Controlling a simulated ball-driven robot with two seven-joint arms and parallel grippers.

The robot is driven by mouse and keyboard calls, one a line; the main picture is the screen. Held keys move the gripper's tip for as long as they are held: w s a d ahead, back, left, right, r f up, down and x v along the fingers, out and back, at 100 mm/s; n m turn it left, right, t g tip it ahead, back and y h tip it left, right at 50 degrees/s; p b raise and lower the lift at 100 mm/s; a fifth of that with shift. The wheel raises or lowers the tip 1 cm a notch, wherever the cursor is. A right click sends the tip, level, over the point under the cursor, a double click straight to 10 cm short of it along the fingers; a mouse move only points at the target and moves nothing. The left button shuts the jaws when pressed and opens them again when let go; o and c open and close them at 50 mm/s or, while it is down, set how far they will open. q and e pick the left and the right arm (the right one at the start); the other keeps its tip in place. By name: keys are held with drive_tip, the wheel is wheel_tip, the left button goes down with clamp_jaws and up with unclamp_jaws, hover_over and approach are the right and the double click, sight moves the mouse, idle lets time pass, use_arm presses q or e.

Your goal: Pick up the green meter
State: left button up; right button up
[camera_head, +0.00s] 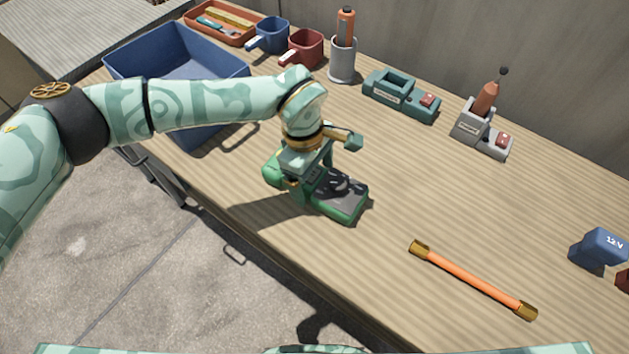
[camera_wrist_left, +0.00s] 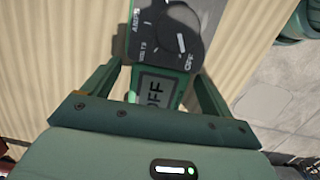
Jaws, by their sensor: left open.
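The green meter (camera_head: 341,194) lies on the wooden table near its front edge, with a dark face and a dial. My left gripper (camera_head: 322,160) is above it, partly covering it in the head view. In the left wrist view the meter (camera_wrist_left: 172,40) shows its dial, the words AMPS, VOLTS and OFF, and a small display reading OFF. The left gripper's fingers (camera_wrist_left: 160,85) are open, one on each side of the meter's display end. Whether they touch it I cannot tell. My right gripper is not in view.
A blue bin (camera_head: 180,62) stands behind my left arm. Mugs (camera_head: 302,48), a grey cup (camera_head: 342,60), a teal charger (camera_head: 400,94) and a grey charger (camera_head: 482,130) line the back. An orange rod (camera_head: 472,279) and blue battery (camera_head: 600,248) lie right. The table between them is clear.

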use_arm(q)
drive_tip(key=shift+f, duration=0.45)
drive_tip(key=shift+r, duration=0.15)
drive_tip(key=c, duration=1)
